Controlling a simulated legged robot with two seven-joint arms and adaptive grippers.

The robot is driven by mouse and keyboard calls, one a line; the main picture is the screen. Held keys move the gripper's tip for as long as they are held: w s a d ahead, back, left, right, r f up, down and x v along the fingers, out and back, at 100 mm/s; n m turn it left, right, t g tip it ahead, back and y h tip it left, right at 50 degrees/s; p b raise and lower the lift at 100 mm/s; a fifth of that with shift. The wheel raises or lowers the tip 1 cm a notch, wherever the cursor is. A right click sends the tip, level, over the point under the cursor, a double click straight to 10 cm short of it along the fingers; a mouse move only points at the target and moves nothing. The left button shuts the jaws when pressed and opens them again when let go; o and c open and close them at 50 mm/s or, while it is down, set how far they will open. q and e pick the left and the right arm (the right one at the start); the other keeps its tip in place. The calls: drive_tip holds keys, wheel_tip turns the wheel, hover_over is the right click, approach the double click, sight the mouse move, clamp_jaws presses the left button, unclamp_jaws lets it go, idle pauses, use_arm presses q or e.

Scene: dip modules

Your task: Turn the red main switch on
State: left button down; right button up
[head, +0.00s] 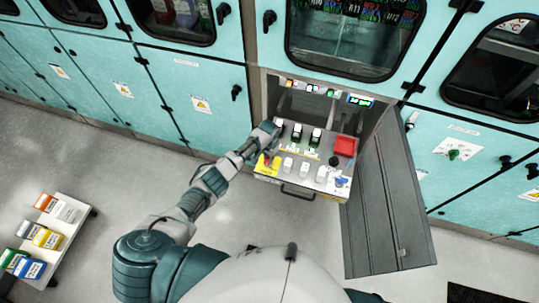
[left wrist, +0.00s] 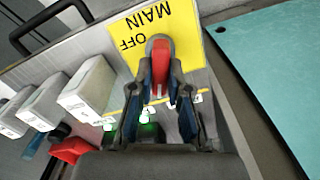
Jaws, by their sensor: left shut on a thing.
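The red main switch (left wrist: 160,60) is a red handle on a yellow plate (left wrist: 185,28) lettered MAIN and OFF, which reads upside down in the left wrist view. My left gripper (left wrist: 161,82) is shut on the handle, with one finger on each side of it. In the head view my left gripper (head: 270,145) reaches the left side of the pulled-out control panel (head: 300,153). There the yellow plate (head: 264,168) shows just below it and the gripper partly hides the switch. My right gripper is not in view.
Several white modules (left wrist: 88,92) and a red block (head: 345,146) sit on the panel. A grey door (head: 385,205) stands open at its right. Teal cabinets (head: 205,85) line the wall. A cart (head: 68,215) with boxes stands at left. The floor between is clear.

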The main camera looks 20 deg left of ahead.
use_arm(q)
drive_tip(key=shift+a+n+p, duration=0.15)
drive_tip(key=shift+n+p, duration=0.7)
drive_tip(key=shift+n, duration=1.45)
drive_tip(key=c, duration=1.1)
unclamp_jaws()
drive_tip(key=shift+r, duration=0.15)
wheel_tip(320, 180, up, 12)
drive_tip(key=shift+f, duration=0.15)
drive_tip(key=shift+f, duration=0.1)
